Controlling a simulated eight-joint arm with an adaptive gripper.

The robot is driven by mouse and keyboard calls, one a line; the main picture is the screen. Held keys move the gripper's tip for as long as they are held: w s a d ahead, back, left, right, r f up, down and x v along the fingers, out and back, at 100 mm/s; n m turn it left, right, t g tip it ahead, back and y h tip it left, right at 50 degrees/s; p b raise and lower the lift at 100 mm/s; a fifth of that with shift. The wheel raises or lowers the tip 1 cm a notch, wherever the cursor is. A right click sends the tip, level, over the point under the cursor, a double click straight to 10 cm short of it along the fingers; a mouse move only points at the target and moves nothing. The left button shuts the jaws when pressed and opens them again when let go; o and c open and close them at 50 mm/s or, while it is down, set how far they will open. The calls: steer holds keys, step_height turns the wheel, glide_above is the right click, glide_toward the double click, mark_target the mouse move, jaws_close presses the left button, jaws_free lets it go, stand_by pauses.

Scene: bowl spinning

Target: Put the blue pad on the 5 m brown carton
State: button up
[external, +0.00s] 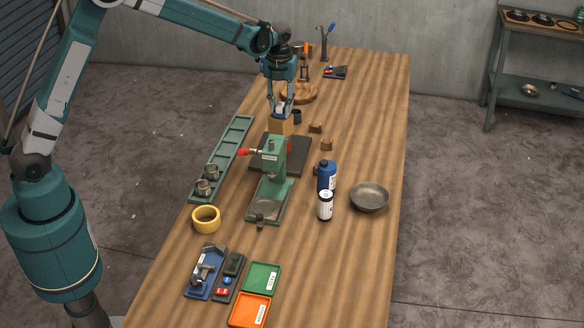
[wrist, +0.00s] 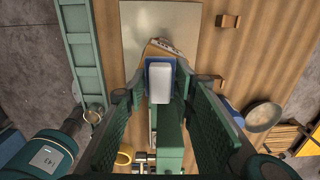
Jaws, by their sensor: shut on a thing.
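My gripper (external: 281,106) points down over the brown carton (external: 281,127), which stands behind the green press. In the wrist view my gripper (wrist: 160,94) is shut on the blue pad (wrist: 148,70), which has a pale white block on its upper side. A corner and printed edge of the carton (wrist: 158,48) show just beyond the pad; the rest is hidden beneath it. The pad is at or just above the carton's top. I cannot tell whether they touch.
The green press (external: 272,165) stands close in front of the carton. A long green tray (external: 225,150) lies to the left. Small wooden blocks (external: 316,128), a blue bottle (external: 326,175) and a metal bowl (external: 369,195) are to the right. The table's right edge is mostly clear.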

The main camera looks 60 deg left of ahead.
mark_target(280, 104)
steer(key=shift+f, duration=0.25)
steer(key=o, duration=0.8)
steer(key=shift+r, duration=0.1)
step_height(280, 104, up, 12)
steer(key=shift+r+b, duration=0.1)
steer(key=shift+b, duration=0.2)
stand_by(0.6)
